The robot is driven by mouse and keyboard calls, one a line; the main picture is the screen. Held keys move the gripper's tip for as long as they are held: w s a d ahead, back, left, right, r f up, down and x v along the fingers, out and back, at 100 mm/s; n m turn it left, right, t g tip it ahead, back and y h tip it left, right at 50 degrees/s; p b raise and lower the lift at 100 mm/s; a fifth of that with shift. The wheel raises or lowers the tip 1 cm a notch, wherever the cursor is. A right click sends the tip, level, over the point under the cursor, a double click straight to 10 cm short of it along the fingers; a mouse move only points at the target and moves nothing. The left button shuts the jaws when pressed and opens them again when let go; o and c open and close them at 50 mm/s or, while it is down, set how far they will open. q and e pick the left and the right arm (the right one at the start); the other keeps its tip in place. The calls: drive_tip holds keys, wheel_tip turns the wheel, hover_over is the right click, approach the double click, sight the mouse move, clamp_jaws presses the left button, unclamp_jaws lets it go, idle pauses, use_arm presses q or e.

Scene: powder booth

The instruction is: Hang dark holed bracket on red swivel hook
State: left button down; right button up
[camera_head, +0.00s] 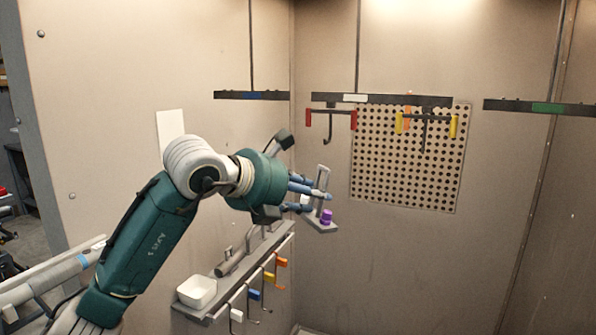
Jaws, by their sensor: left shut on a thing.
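The red swivel hook (331,121) hangs from the middle dark bar, with red end pieces and a dark J-shaped hook below. My left gripper (306,196) reaches in from the left and is shut on an L-shaped grey bracket (322,178). The bracket's plate stands roughly upright with a hole near its top, and its foot carries a purple cylinder. Part of the bracket is hidden by the blue fingers. The bracket is held below the red hook and apart from it in the picture; the depth between them is hard to tell. My right gripper is not in view.
A yellow hook (425,128) hangs right of the red one, before a perforated panel (370,185). Other bars carry blue (253,96) and green (549,108) labels. Below my arm, a wall shelf (214,312) holds a white bowl (197,291) and coloured-tag hooks.

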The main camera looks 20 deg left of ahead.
use_arm(q)
drive_tip(key=shift+w+a+r+n+y+p, duration=0.25)
drive_tip(key=shift+w+a+r+n+y, duration=0.25)
drive_tip(key=shift+r, duration=0.4)
drive_tip(key=shift+w+a+r+n+y+p, duration=0.2)
drive_tip(key=shift+w+a+r, duration=0.15)
drive_tip(key=shift+w+r, duration=0.45)
drive_tip(key=shift+w+a+r+n+y+p, duration=0.3)
drive_tip(key=shift+w+a+r, duration=0.15)
drive_tip(key=shift+r, duration=0.6)
drive_tip(key=w+p, duration=0.1)
drive_tip(key=w, duration=0.1)
drive_tip(key=w+p, duration=0.1)
drive_tip(key=w, duration=0.1)
drive_tip(key=shift+w+d+f, duration=0.1)
drive_tip(key=shift+w+f, duration=0.1)
drive_tip(key=shift+w, duration=0.05)
drive_tip(key=shift+r, duration=0.2)
drive_tip(key=shift+w+p, duration=1.35)
drive_tip(key=shift+w, duration=1)
